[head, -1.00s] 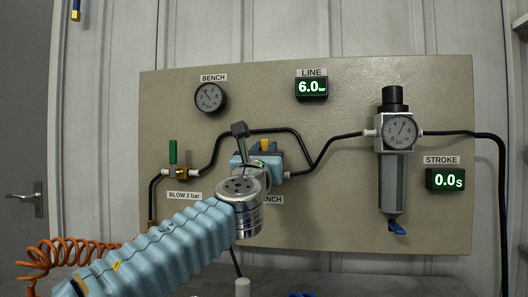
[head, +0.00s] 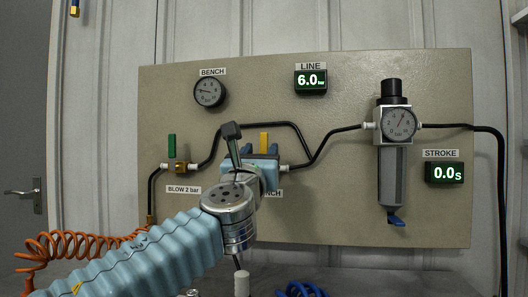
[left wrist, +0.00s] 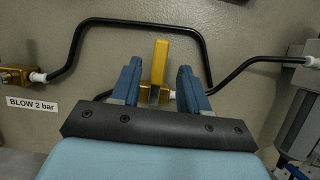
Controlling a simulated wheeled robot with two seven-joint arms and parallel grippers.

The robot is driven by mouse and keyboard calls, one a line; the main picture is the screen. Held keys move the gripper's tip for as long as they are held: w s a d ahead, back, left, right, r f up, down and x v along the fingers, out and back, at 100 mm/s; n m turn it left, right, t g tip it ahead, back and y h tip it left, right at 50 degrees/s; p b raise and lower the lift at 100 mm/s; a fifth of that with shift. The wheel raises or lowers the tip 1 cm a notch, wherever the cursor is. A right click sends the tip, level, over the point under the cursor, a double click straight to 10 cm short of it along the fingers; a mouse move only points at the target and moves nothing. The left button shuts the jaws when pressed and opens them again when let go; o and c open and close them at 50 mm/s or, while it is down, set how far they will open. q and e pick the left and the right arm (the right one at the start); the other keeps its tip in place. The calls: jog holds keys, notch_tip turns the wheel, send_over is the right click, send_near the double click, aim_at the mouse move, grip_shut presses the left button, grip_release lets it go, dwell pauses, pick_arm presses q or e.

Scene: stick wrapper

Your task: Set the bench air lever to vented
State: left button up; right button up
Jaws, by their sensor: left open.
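The bench air lever (head: 264,142) is a yellow handle on the panel's middle line. It stands upright, and it also shows in the left wrist view (left wrist: 160,62). My left gripper (left wrist: 159,84) has one blue finger on each side of the lever, with visible gaps, so it is open around or just in front of it. In the head view the left gripper (head: 260,152) hides the valve body and part of the label below. The bench gauge (head: 209,92) has its needle pointing left. My right gripper is not in view.
A green lever (head: 172,146) stands upright on the brass blow valve at left. Black hoses (head: 300,132) run around the bench valve. A regulator with a filter bowl (head: 391,175) hangs at right. The line display (head: 310,80) reads 6.0 bar, the stroke display (head: 444,173) 0.0 s.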

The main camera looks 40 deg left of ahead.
pick_arm(q)
jog(key=b+v, duration=0.1)
jog(key=v, duration=0.8)
jog(key=shift+f, duration=0.1)
